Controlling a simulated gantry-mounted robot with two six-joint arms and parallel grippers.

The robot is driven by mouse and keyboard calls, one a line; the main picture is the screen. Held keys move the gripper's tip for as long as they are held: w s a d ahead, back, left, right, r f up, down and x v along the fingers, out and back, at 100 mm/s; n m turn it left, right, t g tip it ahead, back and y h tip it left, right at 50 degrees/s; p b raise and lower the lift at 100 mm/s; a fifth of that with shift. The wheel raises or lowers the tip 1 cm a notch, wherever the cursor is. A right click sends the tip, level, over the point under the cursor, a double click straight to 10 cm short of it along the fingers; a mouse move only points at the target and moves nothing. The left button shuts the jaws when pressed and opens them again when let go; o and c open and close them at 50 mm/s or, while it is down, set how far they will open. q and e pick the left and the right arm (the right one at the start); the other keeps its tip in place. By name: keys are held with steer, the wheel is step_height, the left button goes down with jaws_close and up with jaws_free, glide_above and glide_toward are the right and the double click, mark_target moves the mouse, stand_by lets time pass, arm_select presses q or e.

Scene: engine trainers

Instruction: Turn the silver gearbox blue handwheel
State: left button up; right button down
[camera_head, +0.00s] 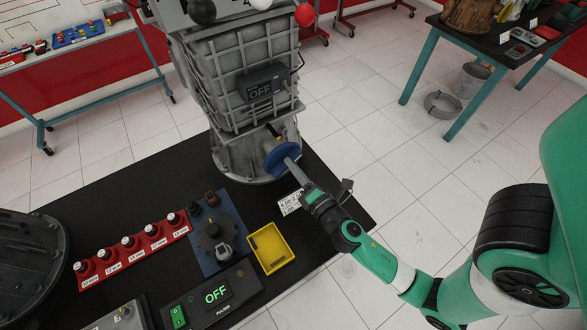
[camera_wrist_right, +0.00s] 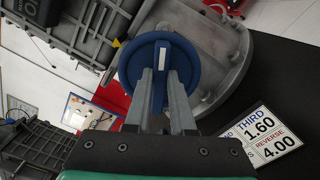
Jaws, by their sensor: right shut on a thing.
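The silver gearbox (camera_head: 240,75) stands upright on the black table. Its blue handwheel (camera_head: 280,158) is on the lower right side of the housing. In the right wrist view the blue handwheel (camera_wrist_right: 186,62) faces me, with a blue bar across its middle and a white mark on the bar. My right gripper (camera_head: 291,166) reaches in from the right. Its two fingers (camera_wrist_right: 160,95) sit on either side of the bar and are shut on the handwheel. The fingers hide part of the wheel's lower rim. My left gripper is not in view.
A ratio card (camera_wrist_right: 268,135) lies on the table beside the gearbox. A yellow tray (camera_head: 251,239), a blue control panel (camera_head: 222,232), a red rack of knobs (camera_head: 133,252) and a pulser box (camera_head: 212,296) occupy the table front. A yellow pointer (camera_wrist_right: 116,43) is beside the wheel.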

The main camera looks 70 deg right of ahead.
steer(key=shift+f+m+b, duration=0.2)
steer(key=shift+m+b, duration=0.7)
steer(key=shift+m, duration=1.2)
steer(key=shift+f+m+b, duration=0.15)
steer(key=shift+m+b, duration=0.75)
steer(key=shift+m, duration=1.2)
steer(key=c, duration=0.8)
jaws_free()
steer(key=shift+o, duration=0.2)
steer(key=b+v, duration=0.4)
steer(key=v, duration=0.7)
steer(key=shift+s+a, duration=0.2)
steer(key=shift+s, duration=0.05)
